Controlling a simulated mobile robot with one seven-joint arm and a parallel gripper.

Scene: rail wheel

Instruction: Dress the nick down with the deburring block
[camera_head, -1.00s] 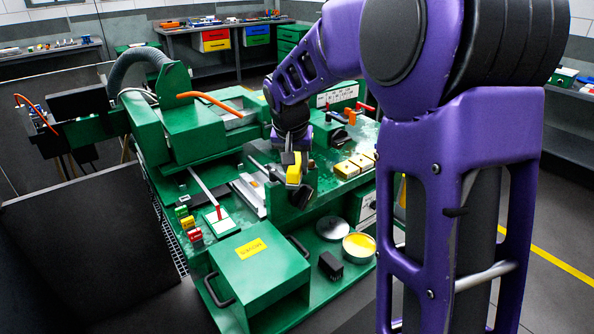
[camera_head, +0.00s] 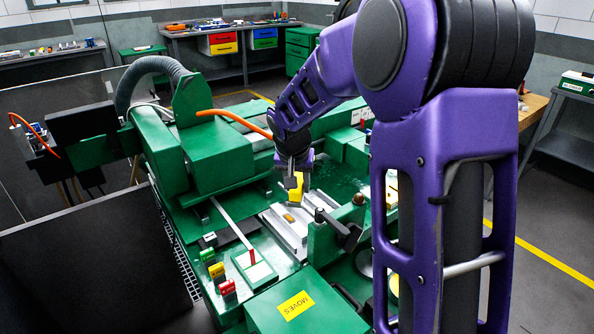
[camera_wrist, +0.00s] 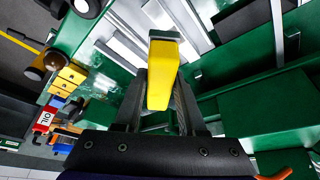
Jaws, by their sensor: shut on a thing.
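My gripper (camera_head: 295,178) is shut on a yellow block with a grey face, the deburring block (camera_head: 296,190). In the wrist view the block (camera_wrist: 162,78) sits between the two dark fingers of my gripper (camera_wrist: 160,95). It is above the pale metal rails (camera_head: 283,230) on the green machine bed, and the rails also show behind it in the wrist view (camera_wrist: 192,25). A small brownish piece (camera_head: 290,218) lies on the rails, just below the block in the head view. I cannot make out the nick, nor whether the block touches metal.
A green post with a brown knob (camera_head: 358,200) and a dark clamp arm (camera_head: 336,228) stand close right of the block. A green box with a yellow label (camera_head: 297,306) is in front.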

